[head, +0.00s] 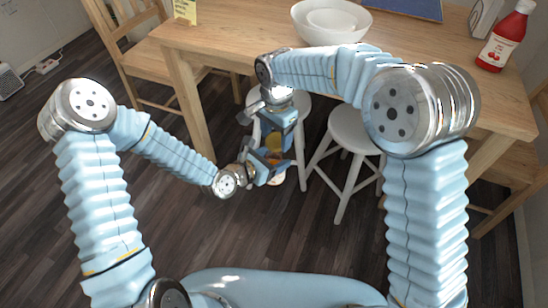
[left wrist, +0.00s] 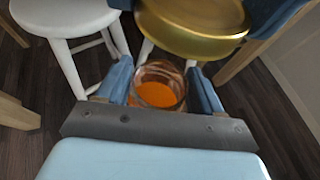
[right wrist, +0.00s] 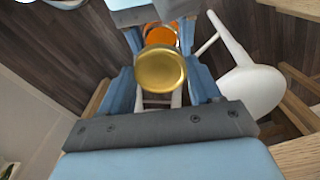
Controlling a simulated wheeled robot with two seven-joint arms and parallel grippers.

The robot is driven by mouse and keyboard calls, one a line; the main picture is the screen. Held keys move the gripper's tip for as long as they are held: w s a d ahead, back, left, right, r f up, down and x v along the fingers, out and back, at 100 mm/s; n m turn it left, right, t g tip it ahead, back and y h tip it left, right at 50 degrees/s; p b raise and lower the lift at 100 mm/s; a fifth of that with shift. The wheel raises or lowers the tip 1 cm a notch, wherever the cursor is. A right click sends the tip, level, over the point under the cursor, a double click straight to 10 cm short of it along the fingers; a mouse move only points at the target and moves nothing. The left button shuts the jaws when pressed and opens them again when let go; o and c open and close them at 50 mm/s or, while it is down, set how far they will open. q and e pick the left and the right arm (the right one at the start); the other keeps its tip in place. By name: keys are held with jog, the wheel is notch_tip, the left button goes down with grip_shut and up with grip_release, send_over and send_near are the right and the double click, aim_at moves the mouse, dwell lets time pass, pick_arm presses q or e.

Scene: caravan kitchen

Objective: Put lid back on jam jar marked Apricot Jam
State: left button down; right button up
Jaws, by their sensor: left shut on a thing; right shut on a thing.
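A glass jar of orange jam (left wrist: 157,84) is gripped between the fingers of my left gripper (left wrist: 160,92). Its mouth is open and the jam shows inside; no label can be read. A round gold lid (right wrist: 160,72) is gripped in my right gripper (right wrist: 162,80). The lid also shows large in the left wrist view (left wrist: 192,30), off to the upper right of the jar's mouth. In the right wrist view the jar (right wrist: 160,34) lies beyond the lid, partly covered by it. In the head view both grippers meet closely, with the gold lid (head: 273,143) between them; the jar is mostly hidden.
Both grippers are in front of the wooden table (head: 225,40). A white stool (head: 350,130) stands just right of them, and another is behind them. A white bowl (head: 330,22) and a red ketchup bottle (head: 506,38) stand on the table. A chair (head: 140,50) is at left.

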aim_at(273, 141)
jog(key=shift+s+a, duration=0.1)
jog(key=shift+a, duration=0.2)
jog(key=shift+f, duration=1.95)
jog(key=shift+f, duration=0.95)
